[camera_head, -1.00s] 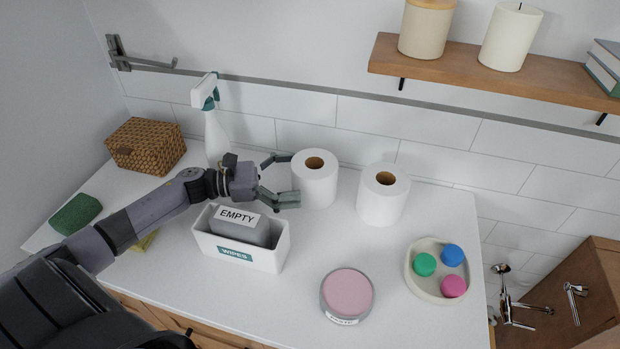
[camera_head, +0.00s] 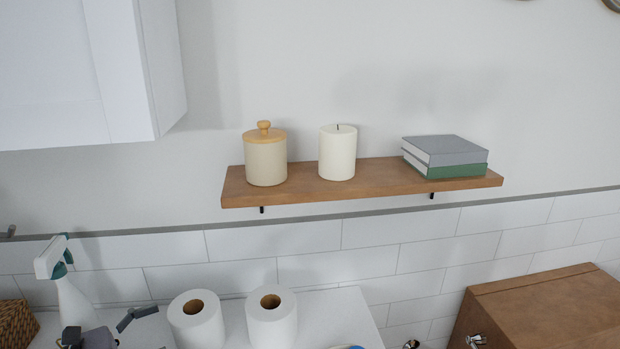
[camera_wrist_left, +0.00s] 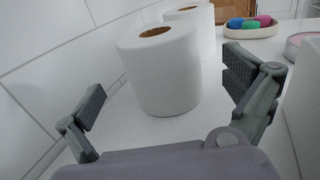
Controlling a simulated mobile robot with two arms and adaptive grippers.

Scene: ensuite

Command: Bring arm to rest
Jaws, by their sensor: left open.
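My left gripper (camera_wrist_left: 165,108) is open in the left wrist view, with its two fingers spread wide. A white toilet roll (camera_wrist_left: 163,72) stands upright ahead of it, between the fingers in the picture; I cannot tell how far ahead, and nothing is held. In the head view only part of my left gripper (camera_head: 108,330) shows at the bottom left edge, left of the same roll (camera_head: 196,322). A second upright roll (camera_head: 272,319) stands to its right. My right gripper is not in view.
A wooden shelf (camera_head: 375,185) holds a lidded jar, a candle and books. A spray bottle (camera_head: 75,303) stands by the left gripper, with a wicker basket (camera_head: 15,325) at the far left. A dish (camera_wrist_left: 252,32) of coloured pieces sits on the counter (camera_wrist_left: 135,135). A white cabinet (camera_head: 85,75) hangs upper left.

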